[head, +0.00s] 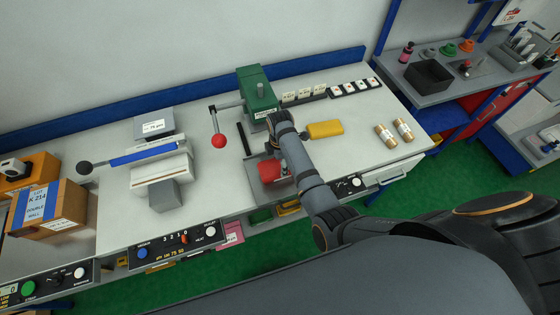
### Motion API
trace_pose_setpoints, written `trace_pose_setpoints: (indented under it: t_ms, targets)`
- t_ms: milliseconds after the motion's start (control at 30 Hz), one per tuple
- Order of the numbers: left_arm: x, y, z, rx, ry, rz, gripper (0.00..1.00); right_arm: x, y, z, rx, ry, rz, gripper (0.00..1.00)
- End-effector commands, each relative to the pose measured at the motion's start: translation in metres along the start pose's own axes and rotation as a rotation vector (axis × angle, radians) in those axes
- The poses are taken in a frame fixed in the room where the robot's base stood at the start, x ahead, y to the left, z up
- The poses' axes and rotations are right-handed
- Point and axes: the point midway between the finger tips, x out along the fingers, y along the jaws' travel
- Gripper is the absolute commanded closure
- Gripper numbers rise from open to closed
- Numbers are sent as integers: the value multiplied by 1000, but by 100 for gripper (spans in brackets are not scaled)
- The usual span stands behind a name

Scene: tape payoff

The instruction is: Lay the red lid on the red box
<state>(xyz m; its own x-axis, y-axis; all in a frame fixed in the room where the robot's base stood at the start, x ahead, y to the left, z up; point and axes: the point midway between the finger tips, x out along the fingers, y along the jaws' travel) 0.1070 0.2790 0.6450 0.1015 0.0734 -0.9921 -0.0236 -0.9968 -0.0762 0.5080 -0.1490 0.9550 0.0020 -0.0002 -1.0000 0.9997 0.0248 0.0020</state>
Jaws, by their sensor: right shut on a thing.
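A rounded red piece (270,171) shows at the front middle of the bench, beside my right wrist. I cannot tell from this view whether it is the red lid, the red box or both together. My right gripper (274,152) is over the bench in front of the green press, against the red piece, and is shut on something. The forearm and wrist cover most of its fingers and part of the red piece. No other red box or lid shows clearly on the bench. My left gripper is not in view.
A green press (257,92) with a red-knobbed lever (219,141) stands behind my right gripper. A yellow block (325,129) and two brown rolls (386,136) lie to the right. A slide fixture (160,168) is on the left.

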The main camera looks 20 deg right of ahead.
Motion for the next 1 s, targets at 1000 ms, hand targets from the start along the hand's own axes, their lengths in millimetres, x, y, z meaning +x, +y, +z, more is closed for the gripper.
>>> trace_pose_setpoints:
  t_ms: [1000]
  targets:
    - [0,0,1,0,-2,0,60,8,1,0,0,0,1,60]
